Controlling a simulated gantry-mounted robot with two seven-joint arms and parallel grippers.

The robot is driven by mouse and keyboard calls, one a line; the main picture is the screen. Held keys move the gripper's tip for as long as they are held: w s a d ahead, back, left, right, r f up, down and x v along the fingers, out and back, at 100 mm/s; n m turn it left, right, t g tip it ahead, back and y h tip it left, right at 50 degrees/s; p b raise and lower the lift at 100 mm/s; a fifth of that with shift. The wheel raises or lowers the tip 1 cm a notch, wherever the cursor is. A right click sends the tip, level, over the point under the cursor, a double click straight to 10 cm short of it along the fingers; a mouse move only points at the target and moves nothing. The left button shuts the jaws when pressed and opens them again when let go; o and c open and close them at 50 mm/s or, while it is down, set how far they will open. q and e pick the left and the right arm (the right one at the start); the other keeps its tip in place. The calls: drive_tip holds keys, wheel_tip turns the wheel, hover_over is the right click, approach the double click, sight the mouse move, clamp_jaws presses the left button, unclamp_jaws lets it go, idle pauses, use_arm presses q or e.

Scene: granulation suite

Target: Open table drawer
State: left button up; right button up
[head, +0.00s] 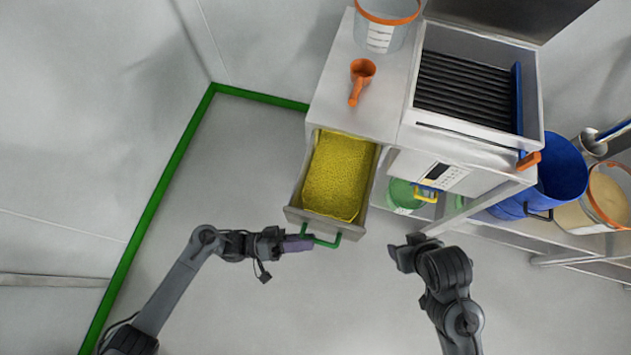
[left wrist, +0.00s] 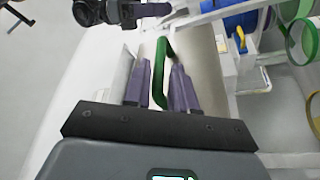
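The table drawer (head: 297,217) is pulled out from the front of the white cabinet and holds yellow granules (head: 338,176). Its green handle (head: 325,243) is on the drawer's front face. My left gripper (head: 298,243) is at the left end of this handle.
An orange scoop (head: 360,80) and a clear bucket (head: 382,32) stand on the cabinet top (head: 335,105). A machine with a keypad (head: 443,175) stands to the right, with a blue bin (head: 560,175) beyond. The floor (head: 215,180) left of the drawer is clear.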

use_arm(q)
drive_tip(key=v, duration=0.7)
idle(0.3)
